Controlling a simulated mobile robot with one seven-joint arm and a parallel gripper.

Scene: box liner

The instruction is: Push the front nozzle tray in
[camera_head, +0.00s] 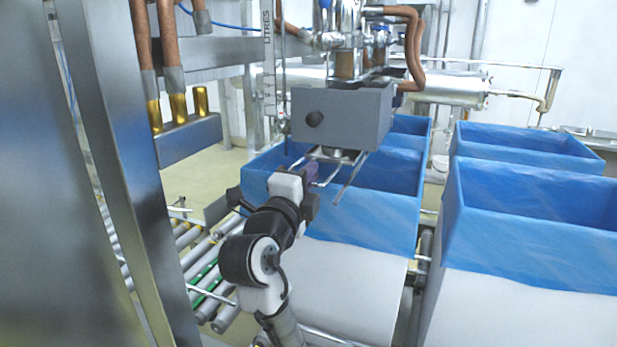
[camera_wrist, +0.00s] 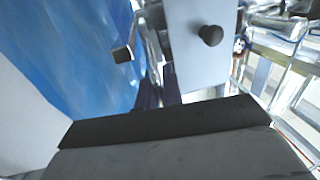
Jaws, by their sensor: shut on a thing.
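The front nozzle unit is a grey box (camera_head: 345,116) with a round black knob, hanging over the near blue-lined box. Thin metal rails of the front nozzle tray (camera_head: 347,180) stick out under it towards me. My gripper (camera_head: 308,178) is at the near left end of these rails, below the grey box, and is shut on the tray. The exact grip is hidden by my wrist and is unclear in the wrist view. The wrist view shows the grey box with its knob (camera_wrist: 210,36) ahead, and a dark block on a rod to its left.
Blue-lined boxes (camera_head: 375,205) stand under and right of the nozzle unit (camera_head: 530,215). A roller conveyor (camera_head: 205,265) runs at lower left. A steel post (camera_head: 125,150) stands close on the left. Copper-coloured hoses and pipes (camera_head: 410,45) hang above.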

